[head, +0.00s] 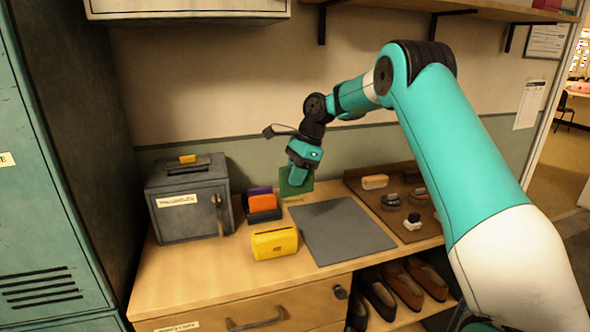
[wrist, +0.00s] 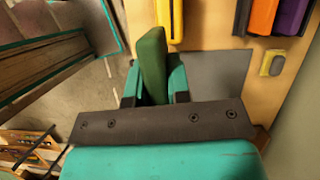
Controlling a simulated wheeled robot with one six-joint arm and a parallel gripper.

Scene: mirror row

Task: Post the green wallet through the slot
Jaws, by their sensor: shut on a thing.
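My gripper (head: 301,168) is shut on the green wallet (head: 296,187) and holds it upright above the desk, near the back edge of the grey mat. In the wrist view the green wallet (wrist: 151,62) stands between the fingers of my gripper (wrist: 155,88). A dark grey metal box (head: 182,215) stands on the desk to the left, apart from my gripper. Its top has a dark strip (head: 189,170) that looks like the slot, with a small yellow piece (head: 187,158) behind it.
A dark holder with orange (head: 262,202) and purple wallets stands between box and gripper. A yellow case (head: 274,243) lies in front. The grey mat (head: 345,232) is bare. A brown tray (head: 372,202) with several small items is at right; a shelf (head: 440,6) hangs above.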

